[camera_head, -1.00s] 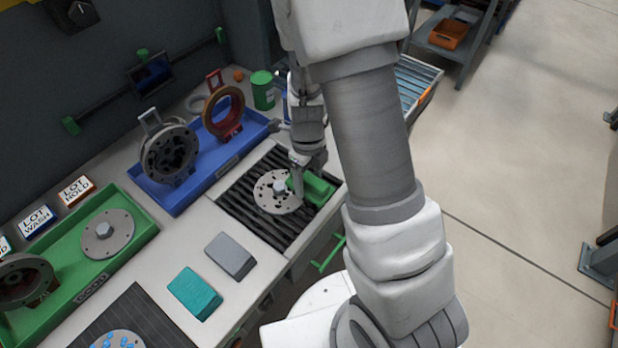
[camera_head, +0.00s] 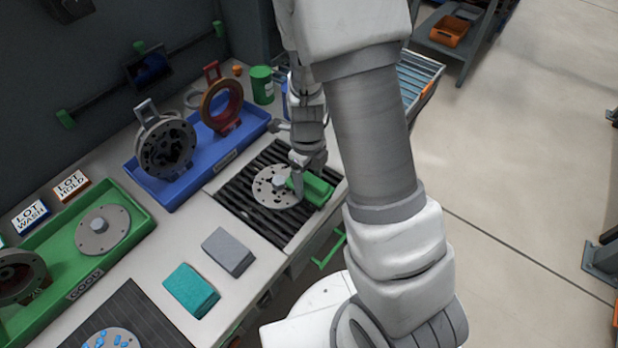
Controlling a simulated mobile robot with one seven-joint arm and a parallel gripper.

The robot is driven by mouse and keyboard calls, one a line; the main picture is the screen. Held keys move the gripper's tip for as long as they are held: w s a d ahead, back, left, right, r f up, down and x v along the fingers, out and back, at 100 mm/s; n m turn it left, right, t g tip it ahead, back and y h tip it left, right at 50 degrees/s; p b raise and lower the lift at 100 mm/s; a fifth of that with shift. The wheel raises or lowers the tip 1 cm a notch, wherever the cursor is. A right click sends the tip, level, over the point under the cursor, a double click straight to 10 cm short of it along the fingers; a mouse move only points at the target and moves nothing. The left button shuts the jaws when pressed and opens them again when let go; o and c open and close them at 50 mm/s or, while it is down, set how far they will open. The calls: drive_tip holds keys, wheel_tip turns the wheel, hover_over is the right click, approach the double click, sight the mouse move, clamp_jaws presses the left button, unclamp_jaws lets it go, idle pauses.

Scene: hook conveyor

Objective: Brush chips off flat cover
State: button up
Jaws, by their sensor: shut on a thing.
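A round flat grey cover (camera_head: 268,200) with a raised hub lies on the black slatted grate in the bench. Dark spots show on its face; I cannot tell which are chips and which are holes. My gripper (camera_head: 299,184) points down at the cover's right edge, shut on a green block-like tool (camera_head: 318,191), seemingly the brush. The tool is beside the cover's right side, low over the grate (camera_head: 240,207); its bristles and any contact with the cover are hidden.
A blue tray (camera_head: 172,200) with two ring-shaped parts stands behind left. A green tray (camera_head: 140,236) marked GOOD holds another cover and a ring part. Grey (camera_head: 228,252) and teal (camera_head: 190,291) blocks lie in front. A disc with blue bits (camera_head: 128,339) sits bottom left.

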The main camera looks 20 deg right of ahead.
drive_tip(key=shift+f, duration=0.35)
drive_tip(key=shift+a+r, duration=0.1)
drive_tip(key=shift+s+a+r, duration=0.1)
drive_tip(key=shift+s+a, duration=0.4)
drive_tip(key=shift+a, duration=0.1)
drive_tip(key=shift+s+a+p, duration=0.55)
drive_tip(key=shift+s+a, duration=0.25)
drive_tip(key=shift+a, duration=0.25)
drive_tip(key=shift+w+d+f, duration=0.25)
drive_tip(key=shift+w+d, duration=0.4)
drive_tip(key=shift+d, duration=0.3)
drive_tip(key=shift+w+d, duration=0.65)
drive_tip(key=shift+d, duration=0.2)
drive_tip(key=shift+s+a+r+p, duration=0.25)
drive_tip(key=shift+s+a+p, duration=0.3)
drive_tip(key=shift+a, duration=0.3)
drive_tip(key=shift+s+a+f, duration=0.15)
drive_tip(key=shift+s+a, duration=0.6)
drive_tip(key=shift+a, duration=0.25)
